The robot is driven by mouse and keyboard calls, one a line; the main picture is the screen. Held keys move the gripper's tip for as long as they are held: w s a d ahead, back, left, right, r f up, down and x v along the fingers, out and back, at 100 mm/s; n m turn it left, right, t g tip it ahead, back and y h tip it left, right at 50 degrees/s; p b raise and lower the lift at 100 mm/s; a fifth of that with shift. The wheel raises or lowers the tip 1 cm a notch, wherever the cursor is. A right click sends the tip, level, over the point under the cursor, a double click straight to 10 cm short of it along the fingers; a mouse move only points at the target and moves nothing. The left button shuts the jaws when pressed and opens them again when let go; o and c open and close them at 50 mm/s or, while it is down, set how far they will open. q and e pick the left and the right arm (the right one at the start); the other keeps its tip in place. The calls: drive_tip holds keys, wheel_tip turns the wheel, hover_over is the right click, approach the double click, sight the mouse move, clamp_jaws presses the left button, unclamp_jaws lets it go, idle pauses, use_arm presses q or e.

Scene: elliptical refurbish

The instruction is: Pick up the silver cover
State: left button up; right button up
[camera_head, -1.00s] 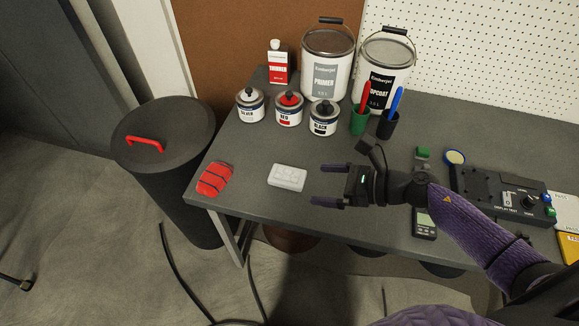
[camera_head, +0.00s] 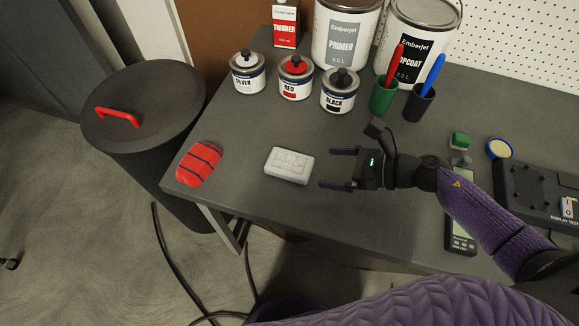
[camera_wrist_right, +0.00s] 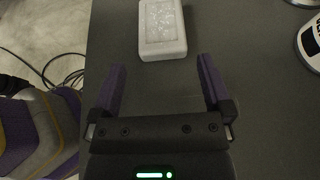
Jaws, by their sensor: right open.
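A pale grey-white rectangular block (camera_head: 289,165) with a patterned top lies flat near the table's front edge. It also shows at the top of the right wrist view (camera_wrist_right: 162,28). A small can labelled SILVER (camera_head: 248,75), its lid topped by a black knob, stands farther back; I cannot tell which of these is the silver cover. My right gripper (camera_head: 328,168) is open and empty just right of the block, fingers pointing at it. In the right wrist view the fingertips (camera_wrist_right: 161,75) are spread slightly wider than the block, which lies ahead of them. My left gripper is not in view.
RED (camera_head: 296,80) and BLACK (camera_head: 340,94) cans stand beside the SILVER can, with larger tins behind. A red strapped bundle (camera_head: 199,164) lies left of the block. Pen cups (camera_head: 419,104) stand behind my arm. The table between block and cans is clear.

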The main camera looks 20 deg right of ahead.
sight(292, 162)
drive_tip(key=b+x, duration=0.1)
drive_tip(key=x, duration=0.8)
drive_tip(key=shift+w+a+b, duration=0.15)
drive_tip(key=shift+b, duration=0.2)
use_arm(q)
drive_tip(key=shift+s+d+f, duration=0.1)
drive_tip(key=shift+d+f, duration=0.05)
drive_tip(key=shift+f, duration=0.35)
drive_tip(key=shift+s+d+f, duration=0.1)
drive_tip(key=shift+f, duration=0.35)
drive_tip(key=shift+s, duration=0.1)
use_arm(e)
drive_tip(key=shift+c, duration=0.3)
drive_tip(key=c, duration=1.1)
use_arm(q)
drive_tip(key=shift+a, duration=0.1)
